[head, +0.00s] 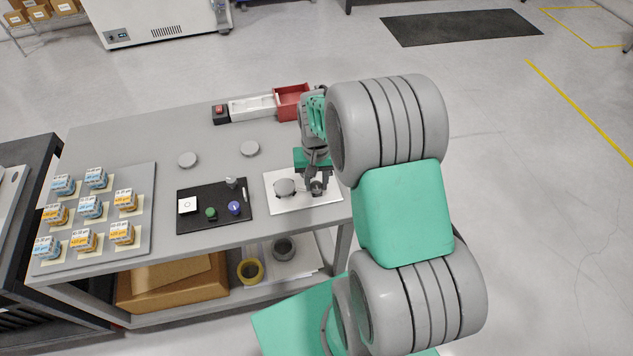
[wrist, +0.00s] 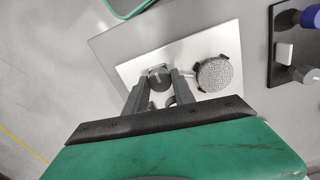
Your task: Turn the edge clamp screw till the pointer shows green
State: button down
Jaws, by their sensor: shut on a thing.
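A light fixture plate (head: 303,205) lies on the grey bench; it fills the middle of the wrist view (wrist: 195,47). A round grey speckled mirror piece (wrist: 215,75), held at its edge by small dark clamps, sits on the plate, also in the head view (head: 284,187). Beside it is the dark round clamp screw knob (wrist: 159,76) with a pale line on its top. My gripper (wrist: 161,88) points down at the plate, its two fingers shut on this knob; the head view shows my gripper (head: 317,187) there too. I cannot make out a pointer or green mark.
A black mat (head: 183,219) with small parts lies left of the plate. A red bin (head: 291,101) and a white tray (head: 252,107) stand at the back. Labelled boxes (head: 90,207) fill a board at left.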

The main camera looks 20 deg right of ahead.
aim_at(316, 185)
jog(key=m, duration=0.3)
jog(key=shift+m+b, duration=0.3)
jog(key=shift+b, duration=0.1)
jog(key=shift+m, duration=1.7)
jog(key=shift+w, duration=0.1)
jog(key=c, duration=1.1)
grip_release()
jog(key=shift+o, duration=0.2)
jog(key=shift+r+b, duration=0.1)
jog(key=shift+b, duration=0.2)
notch_tip(316, 185, up, 8)
jog(key=shift+f+b, duration=0.15)
jog(key=shift+b, duration=0.3)
